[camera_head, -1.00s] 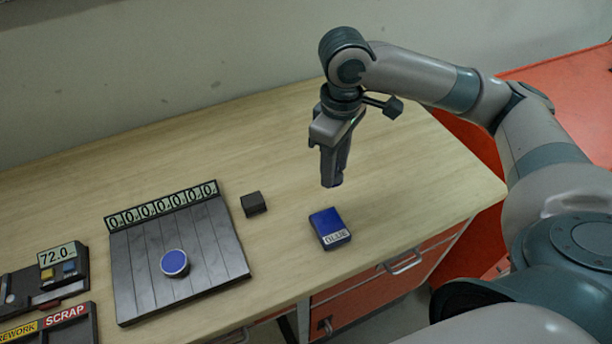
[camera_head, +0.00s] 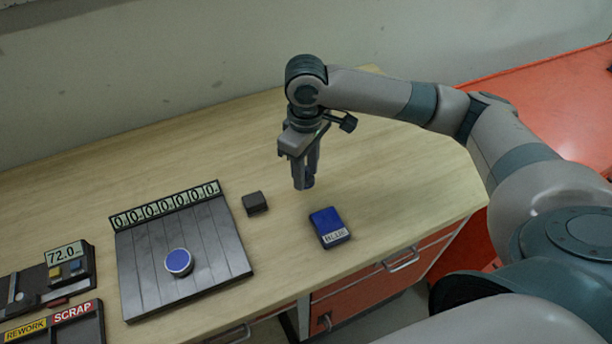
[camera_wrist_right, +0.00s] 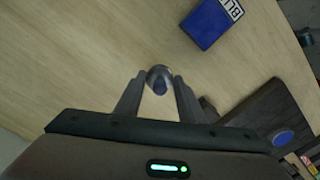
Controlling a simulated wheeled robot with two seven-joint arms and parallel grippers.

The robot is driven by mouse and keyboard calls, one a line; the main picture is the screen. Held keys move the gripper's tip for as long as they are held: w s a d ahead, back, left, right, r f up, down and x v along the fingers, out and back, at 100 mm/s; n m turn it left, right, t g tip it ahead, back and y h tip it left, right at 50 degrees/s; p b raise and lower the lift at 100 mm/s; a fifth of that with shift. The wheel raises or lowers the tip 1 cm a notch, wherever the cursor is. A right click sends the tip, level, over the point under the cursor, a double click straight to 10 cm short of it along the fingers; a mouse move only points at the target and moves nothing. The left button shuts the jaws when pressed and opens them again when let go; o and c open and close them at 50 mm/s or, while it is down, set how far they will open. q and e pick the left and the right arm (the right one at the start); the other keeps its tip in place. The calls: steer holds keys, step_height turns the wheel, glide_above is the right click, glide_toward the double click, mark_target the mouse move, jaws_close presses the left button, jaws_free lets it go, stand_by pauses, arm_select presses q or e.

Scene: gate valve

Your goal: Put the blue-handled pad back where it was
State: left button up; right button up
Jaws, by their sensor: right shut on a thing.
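My right gripper (camera_head: 303,182) points down above the table, to the left of and behind a blue block with a white label (camera_head: 327,227). It is shut on a small round-ended thing with blue on it, which shows between the fingertips in the right wrist view (camera_wrist_right: 159,79); I take it for the blue-handled pad, mostly hidden by the fingers. The held thing looks clear of the tabletop. The labelled blue block also shows at the top of the wrist view (camera_wrist_right: 208,24). My left gripper is not in view.
A small dark block (camera_head: 255,203) sits left of the gripper. A dark slatted plate (camera_head: 140,285) carries a blue-topped disc (camera_head: 178,262) and a row of number displays. A 72.0 display unit (camera_head: 66,255) and REWORK and SCRAP labelled trays are far left. The table behind is clear.

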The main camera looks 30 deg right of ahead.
mark_target(306, 169)
steer(key=shift+f+p, duration=0.3)
steer(key=shift+f, duration=1)
steer(key=o, duration=0.9)
steer(key=shift+f, duration=0.15)
steer(key=shift+o, duration=0.2)
steer(key=shift+r+b, duration=0.3)
steer(key=shift+r, duration=0.55)
step_height(306, 169, up, 11)
steer(key=shift+f+b, duration=0.15)
steer(key=shift+b, duration=1)
